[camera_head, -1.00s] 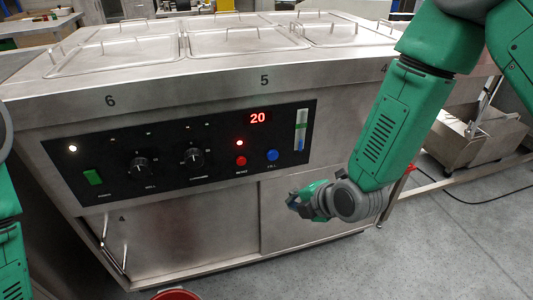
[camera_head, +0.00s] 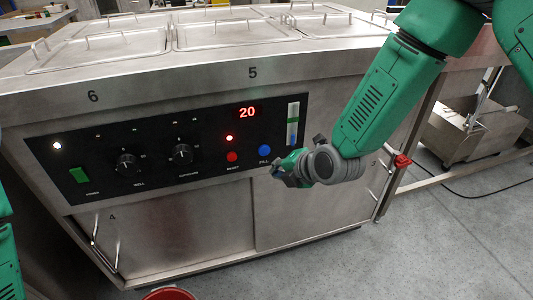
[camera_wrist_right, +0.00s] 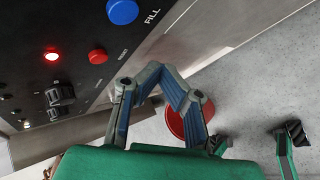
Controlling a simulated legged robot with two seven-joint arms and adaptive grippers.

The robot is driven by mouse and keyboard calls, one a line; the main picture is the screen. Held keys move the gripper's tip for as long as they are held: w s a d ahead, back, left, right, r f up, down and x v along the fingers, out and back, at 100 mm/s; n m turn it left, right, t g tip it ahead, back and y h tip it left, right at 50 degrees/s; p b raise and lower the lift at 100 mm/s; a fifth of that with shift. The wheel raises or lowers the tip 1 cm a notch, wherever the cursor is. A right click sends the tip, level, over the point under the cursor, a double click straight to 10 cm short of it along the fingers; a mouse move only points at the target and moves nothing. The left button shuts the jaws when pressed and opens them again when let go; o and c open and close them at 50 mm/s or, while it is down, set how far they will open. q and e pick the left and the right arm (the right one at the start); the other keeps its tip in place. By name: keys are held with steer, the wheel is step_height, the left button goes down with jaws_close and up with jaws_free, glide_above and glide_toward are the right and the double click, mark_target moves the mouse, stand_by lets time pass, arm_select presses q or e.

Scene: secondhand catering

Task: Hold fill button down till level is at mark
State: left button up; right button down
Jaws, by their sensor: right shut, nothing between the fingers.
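The blue fill button (camera_head: 264,151) sits on the black control panel (camera_head: 215,185), right of the red reset button (camera_head: 232,157). It also shows at the top of the right wrist view (camera_wrist_right: 122,11). The upright level gauge (camera_head: 293,108) is above it, with a green mark across it and blue in its lower part; the exact blue level is too small to read. My right gripper (camera_head: 276,172) is shut and empty, just below the fill button and apart from it. In the right wrist view its fingertips (camera_wrist_right: 158,72) meet below the button. My left gripper is out of view.
A red display (camera_head: 247,112) reads 20, and a red light (camera_head: 229,138) glows. Dials and a green switch (camera_head: 79,174) are further left. A red bucket (camera_head: 170,294) stands on the floor in front. A red-handled valve (camera_head: 402,160) is at the counter's right side.

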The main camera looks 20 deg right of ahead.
mark_target(263, 155)
steer(key=w, duration=0.5)
steer(key=shift+a, duration=0.25)
steer(key=shift+a, duration=0.35)
steer(key=shift+d, duration=0.25)
stand_by(0.3)
steer(key=shift+w+a+r, duration=0.1)
steer(key=shift+w+a, duration=0.05)
steer(key=shift+w+r, duration=0.1)
steer(key=shift+w, duration=0.15)
steer(key=shift+w, duration=0.55)
stand_by(5.4)
